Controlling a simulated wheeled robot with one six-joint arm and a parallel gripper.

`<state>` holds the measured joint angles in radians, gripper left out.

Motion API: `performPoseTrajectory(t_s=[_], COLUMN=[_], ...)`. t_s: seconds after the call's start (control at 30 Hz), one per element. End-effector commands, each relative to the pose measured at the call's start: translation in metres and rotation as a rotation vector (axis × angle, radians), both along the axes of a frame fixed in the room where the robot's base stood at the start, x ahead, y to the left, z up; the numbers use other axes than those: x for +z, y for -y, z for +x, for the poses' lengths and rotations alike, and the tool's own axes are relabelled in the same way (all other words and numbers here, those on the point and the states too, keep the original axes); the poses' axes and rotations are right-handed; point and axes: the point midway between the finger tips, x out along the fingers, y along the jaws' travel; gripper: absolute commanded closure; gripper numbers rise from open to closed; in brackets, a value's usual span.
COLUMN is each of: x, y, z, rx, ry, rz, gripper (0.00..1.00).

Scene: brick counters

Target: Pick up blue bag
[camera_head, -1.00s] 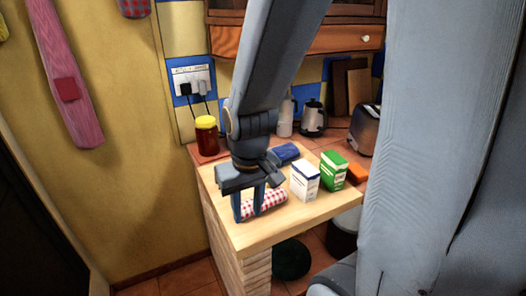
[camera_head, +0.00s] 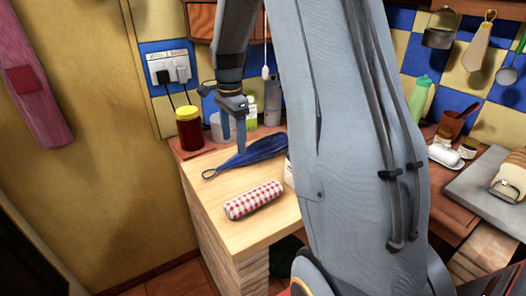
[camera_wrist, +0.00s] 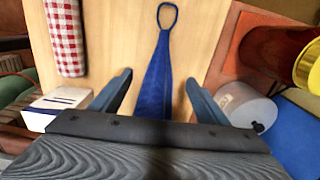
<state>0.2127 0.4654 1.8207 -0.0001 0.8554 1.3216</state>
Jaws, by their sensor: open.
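The blue bag (camera_head: 252,153) lies on the wooden counter in the head view, long and tapered, with a loop at its left end. In the wrist view the bag (camera_wrist: 155,75) runs between the two fingers, its loop pointing away and its wider end hidden behind the gripper body. My gripper (camera_head: 232,135) is open, just above the bag; in the wrist view its fingertips (camera_wrist: 161,80) stand on either side of the bag. Neither finger clearly touches it.
A red checked roll (camera_head: 254,199) lies in front of the bag. A red jar with a yellow lid (camera_head: 189,128) stands at the back left. A white box (camera_wrist: 55,108) is beside the left finger and a clear container (camera_wrist: 243,105) beside the right. The front counter (camera_head: 240,240) is clear.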

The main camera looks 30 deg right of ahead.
Motion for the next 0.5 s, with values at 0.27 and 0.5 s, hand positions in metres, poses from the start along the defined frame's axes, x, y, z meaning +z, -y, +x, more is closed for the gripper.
performPoseTrajectory(t_s=[0.27,0.5], x=[-0.026,-0.057], y=[0.003,0.010], z=[-0.001,-0.002], rx=[-0.006,-0.004], ry=[-0.003,-0.004], rz=[0.001,0.001], gripper=[0.31,0.31])
